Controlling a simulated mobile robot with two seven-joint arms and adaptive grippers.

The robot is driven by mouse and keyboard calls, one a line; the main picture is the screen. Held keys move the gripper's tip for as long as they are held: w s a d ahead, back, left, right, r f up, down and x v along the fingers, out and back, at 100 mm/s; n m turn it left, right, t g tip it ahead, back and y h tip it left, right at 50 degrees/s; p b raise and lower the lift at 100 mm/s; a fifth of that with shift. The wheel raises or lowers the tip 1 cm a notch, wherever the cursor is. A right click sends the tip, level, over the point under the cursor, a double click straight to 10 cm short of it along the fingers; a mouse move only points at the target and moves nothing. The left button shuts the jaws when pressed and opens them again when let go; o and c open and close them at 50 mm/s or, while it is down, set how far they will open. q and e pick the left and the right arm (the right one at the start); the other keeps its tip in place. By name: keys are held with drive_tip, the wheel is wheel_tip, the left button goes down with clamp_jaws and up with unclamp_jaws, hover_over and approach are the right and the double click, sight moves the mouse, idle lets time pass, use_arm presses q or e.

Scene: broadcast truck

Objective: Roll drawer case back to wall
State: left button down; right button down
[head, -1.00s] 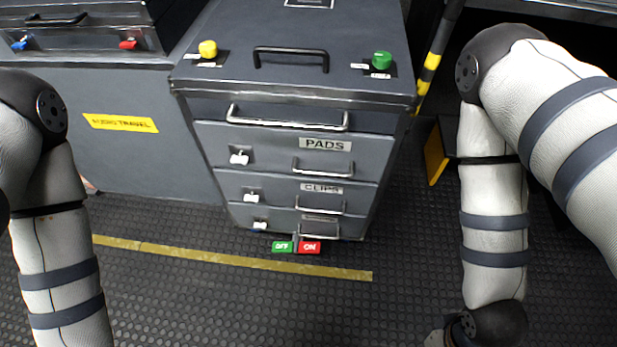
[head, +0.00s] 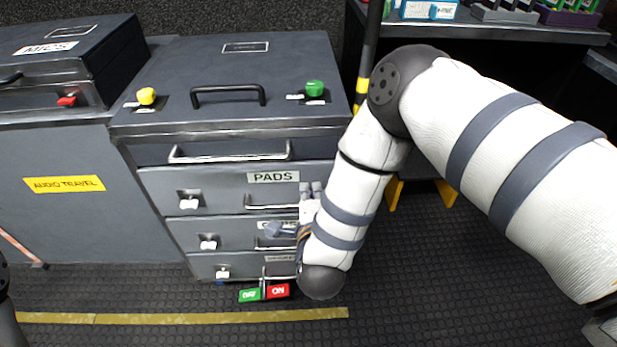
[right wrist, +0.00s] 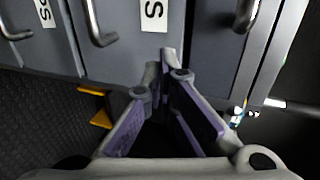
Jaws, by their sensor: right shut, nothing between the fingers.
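The grey drawer case (head: 150,125) stands on the black floor in the middle left of the head view. It has a black top handle, a yellow knob, a green knob and a wide metal front handle (head: 230,155). Its drawers look shut; one is labelled PADS. Green OFF and red ON pedals (head: 264,293) stick out at its foot. My right gripper (head: 276,230) is shut and empty in front of the lower drawers. In the right wrist view its closed fingertips (right wrist: 167,62) point at the drawer fronts; contact is unclear. My left gripper is out of view.
A grey AUDIO TRAVEL case (head: 60,225) stands close at the left. A black-and-yellow post (head: 363,85) and a dark bench (head: 490,27) are at the right. A yellow floor strip (head: 200,318) runs in front of the case. The dark wall (head: 230,18) is behind.

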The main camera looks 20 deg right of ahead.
sight(309, 169)
drive_tip(key=x, duration=0.2)
drive_tip(key=r+x, duration=0.1)
drive_tip(key=x, duration=0.2)
drive_tip(key=shift+w, duration=0.25)
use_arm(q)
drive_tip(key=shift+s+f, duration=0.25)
